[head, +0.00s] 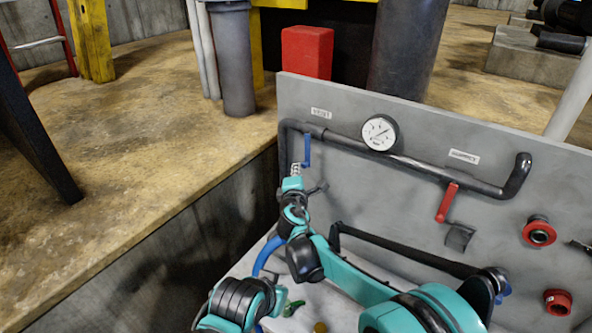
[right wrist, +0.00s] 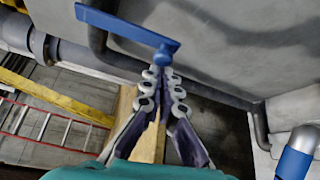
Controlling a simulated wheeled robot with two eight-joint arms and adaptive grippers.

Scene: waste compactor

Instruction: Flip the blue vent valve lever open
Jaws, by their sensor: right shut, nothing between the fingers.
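The blue vent valve lever (head: 307,150) hangs down from the dark pipe (head: 340,140) at the left end of the grey panel, below a VENT label (head: 321,113). My right gripper (head: 295,171) is just below and left of it in the head view. In the right wrist view the blue lever (right wrist: 125,30) crosses above the right fingertips (right wrist: 163,72), which are closed together and empty, close to its broader end. I cannot tell whether they touch it. My left gripper is not in view.
A gauge (head: 380,132) and a red lever (head: 447,203) are farther right on the grey panel (head: 400,190). Red round fittings (head: 539,232) sit at the right. A red box (head: 307,52) stands behind the panel. The concrete ledge (head: 130,190) at left is largely clear.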

